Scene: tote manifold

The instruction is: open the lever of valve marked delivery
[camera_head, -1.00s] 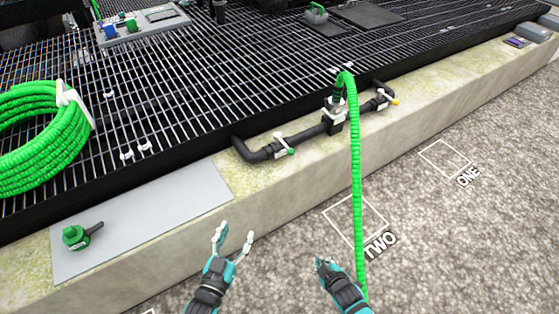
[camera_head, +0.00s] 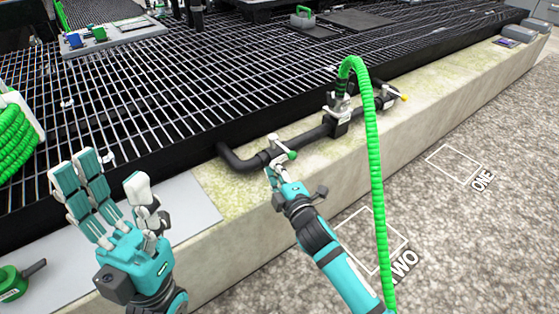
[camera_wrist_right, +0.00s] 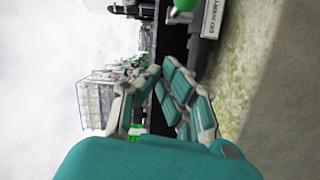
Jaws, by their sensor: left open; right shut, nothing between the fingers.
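A dark pipe manifold (camera_head: 240,163) lies along the concrete ledge. The near valve (camera_head: 278,146) has a white lever with a green knob (camera_head: 292,155); the knob also shows at the top of the right wrist view (camera_wrist_right: 184,5), beside a white label (camera_wrist_right: 211,18) whose lettering I cannot read surely. The far valve has a yellow knob (camera_head: 404,97). My right gripper (camera_head: 270,174) is shut and empty, just below and left of the green knob; contact is unclear. My left gripper (camera_head: 112,182) is open and empty over the grey plate, left of the manifold.
A green hose (camera_head: 374,150) rises from the manifold's middle and hangs down right of my right arm. A coiled green hose (camera_head: 14,140) is at the left. A green fitting (camera_head: 12,283) lies at the lower left. Dark grating (camera_head: 150,95) lies behind the ledge.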

